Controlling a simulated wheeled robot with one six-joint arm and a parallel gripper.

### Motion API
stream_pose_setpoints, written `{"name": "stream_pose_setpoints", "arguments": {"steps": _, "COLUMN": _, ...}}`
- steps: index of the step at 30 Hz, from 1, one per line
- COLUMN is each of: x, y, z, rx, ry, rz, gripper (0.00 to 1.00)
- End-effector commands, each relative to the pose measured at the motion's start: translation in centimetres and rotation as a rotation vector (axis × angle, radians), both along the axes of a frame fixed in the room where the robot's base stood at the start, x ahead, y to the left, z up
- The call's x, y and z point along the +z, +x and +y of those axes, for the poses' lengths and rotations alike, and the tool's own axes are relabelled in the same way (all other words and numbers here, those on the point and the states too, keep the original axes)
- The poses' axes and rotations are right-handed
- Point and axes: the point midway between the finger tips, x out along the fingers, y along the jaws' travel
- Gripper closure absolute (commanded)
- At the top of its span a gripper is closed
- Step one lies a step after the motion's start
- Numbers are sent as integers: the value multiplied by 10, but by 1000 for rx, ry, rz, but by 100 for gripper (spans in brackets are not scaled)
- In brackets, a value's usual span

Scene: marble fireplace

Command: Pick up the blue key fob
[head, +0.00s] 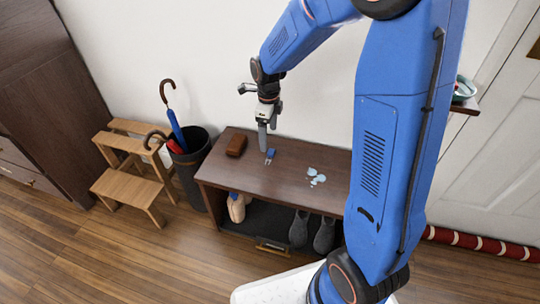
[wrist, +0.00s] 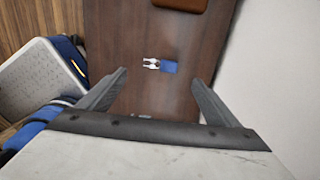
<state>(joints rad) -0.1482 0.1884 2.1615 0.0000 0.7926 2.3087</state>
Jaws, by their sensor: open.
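The blue key fob (head: 271,151) lies flat on the dark wooden top of a low bench (head: 290,171). In the wrist view the fob (wrist: 169,67) is a small blue square with silver keys (wrist: 151,64) on its left. My gripper (head: 263,148) is above the bench, pointing down, close to the fob in the head view. In the wrist view my gripper (wrist: 160,80) is open and empty. Its two grey fingers are spread apart, and the fob shows between and just beyond the fingertips, not touched by them.
A brown wallet-like block (head: 236,146) lies left of the fob. Pale blue pieces (head: 315,177) lie to its right. A white wall (head: 220,60) stands behind the bench. An umbrella bin (head: 190,170) and wooden step stool (head: 130,190) stand left. Shoes (head: 311,232) sit below the top.

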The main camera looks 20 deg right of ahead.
Motion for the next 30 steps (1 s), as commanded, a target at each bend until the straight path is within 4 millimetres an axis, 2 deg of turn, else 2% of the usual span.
{"name": "stream_pose_setpoints", "arguments": {"steps": 1, "x": -10, "y": 0, "z": 0, "rx": 0, "ry": -1, "rz": 3, "gripper": 16}}
{"name": "stream_pose_setpoints", "arguments": {"steps": 6, "x": -33, "y": 0, "z": 0, "rx": 0, "ry": 0, "rz": 2, "gripper": 16}}
{"name": "stream_pose_setpoints", "arguments": {"steps": 14, "x": -49, "y": 0, "z": 0, "rx": 1, "ry": 0, "rz": 0, "gripper": 16}}
{"name": "stream_pose_setpoints", "arguments": {"steps": 24, "x": -90, "y": 1, "z": 0, "rx": 1, "ry": 0, "rz": 1, "gripper": 16}}
{"name": "stream_pose_setpoints", "arguments": {"steps": 30, "x": -96, "y": 2, "z": 0, "rx": 1, "ry": 0, "rz": -1, "gripper": 16}}
